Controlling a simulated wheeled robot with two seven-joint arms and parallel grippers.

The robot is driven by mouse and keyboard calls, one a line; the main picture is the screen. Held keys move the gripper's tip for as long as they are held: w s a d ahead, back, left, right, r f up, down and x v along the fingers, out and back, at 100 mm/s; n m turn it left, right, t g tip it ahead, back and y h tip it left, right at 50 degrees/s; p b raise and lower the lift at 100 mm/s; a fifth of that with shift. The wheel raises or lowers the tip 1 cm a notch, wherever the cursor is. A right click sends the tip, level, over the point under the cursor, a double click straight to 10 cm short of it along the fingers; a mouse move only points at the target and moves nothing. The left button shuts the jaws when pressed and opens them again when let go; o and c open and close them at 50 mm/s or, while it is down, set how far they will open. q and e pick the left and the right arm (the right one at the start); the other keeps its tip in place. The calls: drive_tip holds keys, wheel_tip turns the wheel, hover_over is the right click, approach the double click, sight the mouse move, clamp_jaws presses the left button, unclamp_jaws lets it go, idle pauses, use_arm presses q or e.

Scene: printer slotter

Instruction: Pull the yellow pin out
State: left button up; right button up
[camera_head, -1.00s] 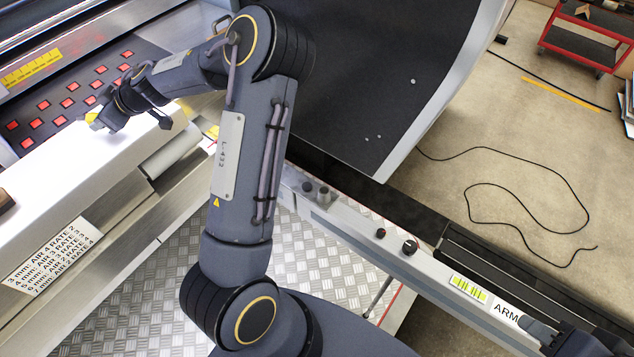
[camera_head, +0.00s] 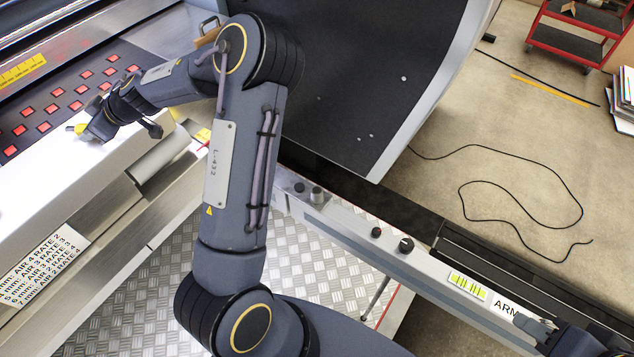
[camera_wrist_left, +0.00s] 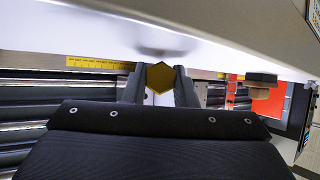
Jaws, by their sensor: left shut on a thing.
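In the head view, my left arm reaches from the bottom to the upper left, and its gripper (camera_head: 92,130) is at the white machine panel. It is shut on the yellow pin (camera_head: 77,128), of which only a small yellow part shows. In the left wrist view, the pin's yellow hexagonal head (camera_wrist_left: 160,77) sits between the two dark fingers, close to the white surface. Whether the pin is seated in a hole is hidden. My right gripper (camera_head: 537,327) is partly visible at the lower right, at the rail by the ARM label; its opening is unclear.
A panel of red buttons (camera_head: 68,103) lies behind the left gripper. A grey rail (camera_head: 345,222) with knobs runs diagonally to the lower right. A large dark curved panel (camera_head: 370,75) stands behind my left arm. A black cable (camera_head: 520,205) lies on the floor at right.

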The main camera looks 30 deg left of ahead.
use_arm(q)
drive_tip(key=o, duration=1.1)
drive_tip(key=v, duration=0.8)
drive_tip(key=shift+f, duration=0.1)
drive_tip(key=shift+a, duration=0.1)
